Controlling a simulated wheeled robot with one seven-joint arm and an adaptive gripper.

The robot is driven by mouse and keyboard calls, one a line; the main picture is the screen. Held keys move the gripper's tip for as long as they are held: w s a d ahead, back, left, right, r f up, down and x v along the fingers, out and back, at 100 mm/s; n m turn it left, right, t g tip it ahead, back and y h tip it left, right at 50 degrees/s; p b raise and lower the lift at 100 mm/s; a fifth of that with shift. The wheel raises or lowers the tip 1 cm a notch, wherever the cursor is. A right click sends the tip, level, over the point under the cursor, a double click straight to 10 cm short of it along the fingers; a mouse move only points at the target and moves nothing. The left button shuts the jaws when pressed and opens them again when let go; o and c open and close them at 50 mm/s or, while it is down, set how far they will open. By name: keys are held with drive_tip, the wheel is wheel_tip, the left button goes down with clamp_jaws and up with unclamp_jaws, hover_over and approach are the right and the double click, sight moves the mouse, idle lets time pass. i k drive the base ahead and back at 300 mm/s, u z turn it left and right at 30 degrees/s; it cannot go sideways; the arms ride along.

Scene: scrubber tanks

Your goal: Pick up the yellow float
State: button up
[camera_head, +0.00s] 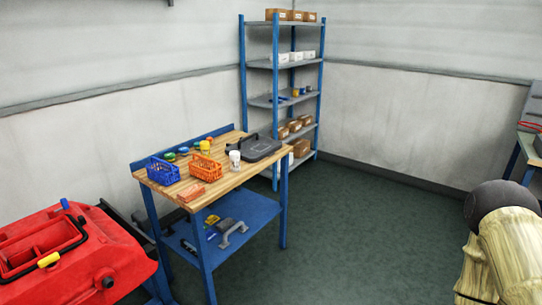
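Three yellow things show, and I cannot tell for sure which is the float. A small yellow piece (48,259) sits on the red tank (110,262) at the lower left, at the end of a black curved bar or hose. A yellow upright object (205,147) stands on the wooden-topped workbench (228,181), behind the orange basket (205,167). A yellow item (212,220) lies on the bench's blue lower shelf. My gripper is not in view.
The bench also holds a blue basket (163,171), a white container (235,159), a dark case (254,147) and orange blocks (191,192). A blue shelving rack (276,100) stands behind. Open green floor (345,240) lies right of the bench. A cream, dark-topped shape fills the lower right.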

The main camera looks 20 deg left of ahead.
sight(204, 146)
drive_tip(key=z, duration=0.15)
drive_tip(key=i, duration=1.6)
drive_tip(key=u, duration=1.6)
drive_tip(key=i, duration=0.65)
drive_tip(key=u, duration=0.7)
